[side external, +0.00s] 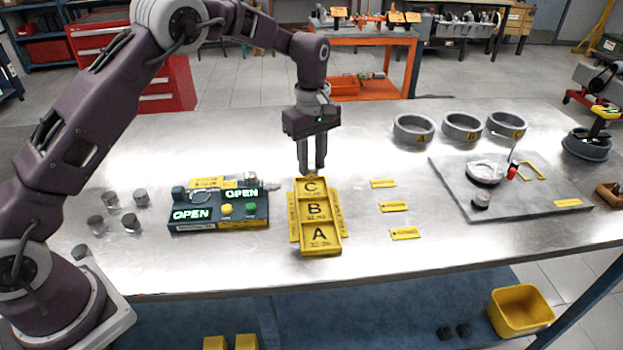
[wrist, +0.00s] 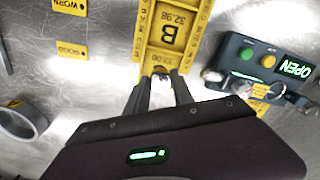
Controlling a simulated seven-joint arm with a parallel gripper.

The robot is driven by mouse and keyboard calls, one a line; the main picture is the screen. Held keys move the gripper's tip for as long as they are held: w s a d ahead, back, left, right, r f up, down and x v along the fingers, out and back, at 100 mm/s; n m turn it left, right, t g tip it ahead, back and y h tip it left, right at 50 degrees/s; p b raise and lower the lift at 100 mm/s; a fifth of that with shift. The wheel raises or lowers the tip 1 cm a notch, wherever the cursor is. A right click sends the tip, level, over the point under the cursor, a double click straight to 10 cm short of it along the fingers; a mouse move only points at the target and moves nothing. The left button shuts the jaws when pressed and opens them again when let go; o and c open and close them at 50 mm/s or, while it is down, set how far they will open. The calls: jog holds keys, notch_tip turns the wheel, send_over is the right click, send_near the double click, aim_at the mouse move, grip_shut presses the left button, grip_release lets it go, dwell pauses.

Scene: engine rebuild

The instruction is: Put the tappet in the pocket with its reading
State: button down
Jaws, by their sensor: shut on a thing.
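The yellow pocket tray (side external: 334,228) lies mid-table with pockets marked C, B and A from back to front. My gripper (side external: 312,168) points down at the tray's far end, over or at pocket C. Pocket B (wrist: 168,36) reads 32.98 there. Part of pocket C's reading shows just ahead of the fingertips. I cannot tell whether the tappet touches the pocket floor.
A blue gauge box (side external: 220,222) with two lit OPEN displays stands left of the tray. Several grey tappets (side external: 131,222) stand farther left. Yellow labels (side external: 394,206) lie right of the tray. Grey rings (side external: 413,128) and a grey plate (side external: 530,208) occupy the right side.

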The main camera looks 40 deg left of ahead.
notch_tip(320, 180, down, 4)
jog(key=shift+f, duration=0.1)
jog(key=shift+f, duration=0.15)
jog(key=c, duration=1.1)
grip_release()
notch_tip(320, 180, up, 13)
jog(key=shift+f, duration=0.15)
notch_tip(320, 180, up, 6)
jog(key=m+t, duration=0.1)
jog(key=m, duration=0.1)
send_over(311, 176)
jog(key=s+a, duration=0.2)
jog(key=s, duration=0.1)
jog(key=s+r+m+t, duration=0.2)
jog(key=s+r+m, duration=0.2)
jog(key=s+r, duration=0.45)
jog(key=s+f+m+t, duration=0.1)
jog(key=s+f+m, duration=0.2)
jog(key=s, duration=0.8)
jog(key=s+f+m+t, duration=0.1)
jog(key=s+f+m, duration=0.2)
jog(key=s, duration=0.9)
jog(key=shift+m+t, duration=0.3)
jog(key=shift+m, duration=0.9)
jog(key=shift+w+a, duration=0.1)
